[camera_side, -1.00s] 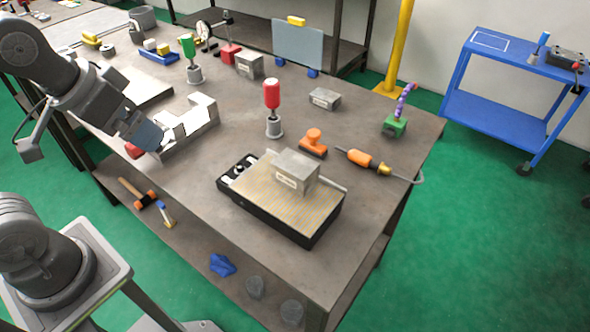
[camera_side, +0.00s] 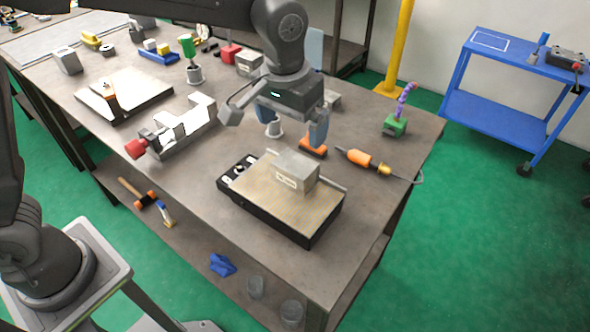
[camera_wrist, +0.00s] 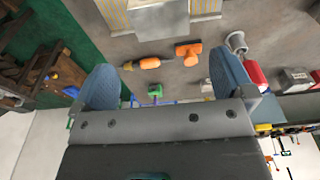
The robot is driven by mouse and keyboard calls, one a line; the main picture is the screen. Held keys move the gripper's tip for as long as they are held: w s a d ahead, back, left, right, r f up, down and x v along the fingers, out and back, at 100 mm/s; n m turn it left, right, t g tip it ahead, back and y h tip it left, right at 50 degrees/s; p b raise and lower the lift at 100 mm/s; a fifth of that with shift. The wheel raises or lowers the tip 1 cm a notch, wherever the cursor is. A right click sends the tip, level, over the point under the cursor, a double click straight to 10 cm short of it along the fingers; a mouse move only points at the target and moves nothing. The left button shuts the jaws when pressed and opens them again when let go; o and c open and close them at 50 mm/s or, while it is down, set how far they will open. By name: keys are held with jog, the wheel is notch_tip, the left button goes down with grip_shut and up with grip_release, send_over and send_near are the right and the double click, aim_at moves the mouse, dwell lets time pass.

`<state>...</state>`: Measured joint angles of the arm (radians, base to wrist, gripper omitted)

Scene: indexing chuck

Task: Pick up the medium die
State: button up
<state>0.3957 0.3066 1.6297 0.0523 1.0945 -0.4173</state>
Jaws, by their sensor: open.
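My gripper (camera_side: 293,128) is open and empty, hanging above the bench behind the striped chuck. Its blue fingers stand wide apart in the wrist view (camera_wrist: 165,82). A grey labelled die block (camera_side: 292,173) sits on the chuck, in front of and below my gripper; it also shows at the top of the wrist view (camera_wrist: 160,22). A second grey block (camera_side: 333,100) lies behind my gripper, partly hidden by it. A third grey block (camera_side: 249,64) stands farther back by a red object. I cannot tell for sure which is the medium die.
The black-sided chuck (camera_side: 245,204) has a striped top. An orange stamp-like tool (camera_side: 313,152) and an orange-handled tool (camera_side: 358,157) lie close by. A grey vise (camera_side: 183,128) stands left. A green-based object (camera_side: 395,125) stands right. The bench's right front corner is clear.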

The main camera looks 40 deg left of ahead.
aim_at(296, 163)
jog(key=f, duration=0.4)
jog(key=w+f, duration=0.1)
jog(key=f, duration=0.7)
jog(key=shift+w+f, duration=0.15)
jog(key=shift+w, duration=0.05)
jog(key=c, duration=1.3)
jog(key=shift+c, duration=0.3)
